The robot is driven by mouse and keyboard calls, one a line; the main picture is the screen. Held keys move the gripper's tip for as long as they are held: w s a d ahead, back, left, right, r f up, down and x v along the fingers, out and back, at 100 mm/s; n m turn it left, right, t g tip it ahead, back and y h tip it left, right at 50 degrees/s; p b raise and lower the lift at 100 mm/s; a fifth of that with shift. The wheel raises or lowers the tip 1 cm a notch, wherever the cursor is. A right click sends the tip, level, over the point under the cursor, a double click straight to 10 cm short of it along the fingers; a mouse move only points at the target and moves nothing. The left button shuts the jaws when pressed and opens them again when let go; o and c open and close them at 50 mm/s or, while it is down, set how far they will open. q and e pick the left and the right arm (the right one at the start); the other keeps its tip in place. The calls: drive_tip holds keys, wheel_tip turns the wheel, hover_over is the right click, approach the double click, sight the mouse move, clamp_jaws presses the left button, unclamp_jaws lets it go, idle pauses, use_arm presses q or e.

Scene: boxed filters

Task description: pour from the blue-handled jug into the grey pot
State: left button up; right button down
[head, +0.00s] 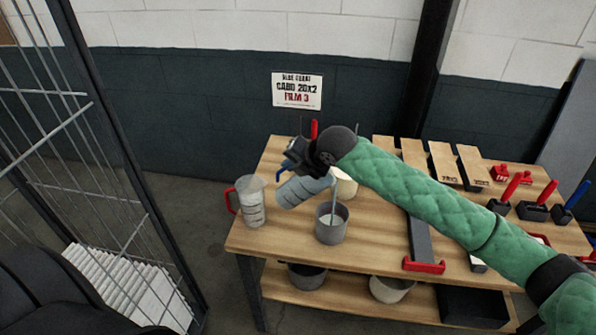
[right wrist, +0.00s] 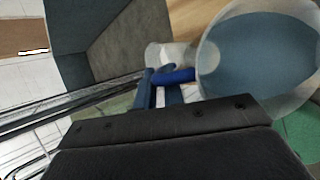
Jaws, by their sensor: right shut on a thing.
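My right gripper (head: 293,163) is shut on the blue handle (head: 281,171) of a clear, grey-looking jug (head: 302,191). The jug is tilted well over to the right, above and to the left of the grey pot (head: 331,231). A thin pale streak runs from near the jug's lip down into the pot, which stands upright on the table. In the right wrist view the blue handle (right wrist: 174,76) is in front of the gripper, and the jug (right wrist: 207,60) shows its round mouth with blue-grey contents. My left gripper is not in view.
A red-handled jug (head: 252,208) stands at the table's left end. A cream pot (head: 347,187) stands behind the grey one. More pots (head: 391,290) sit on the lower shelf. A wire cage is left.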

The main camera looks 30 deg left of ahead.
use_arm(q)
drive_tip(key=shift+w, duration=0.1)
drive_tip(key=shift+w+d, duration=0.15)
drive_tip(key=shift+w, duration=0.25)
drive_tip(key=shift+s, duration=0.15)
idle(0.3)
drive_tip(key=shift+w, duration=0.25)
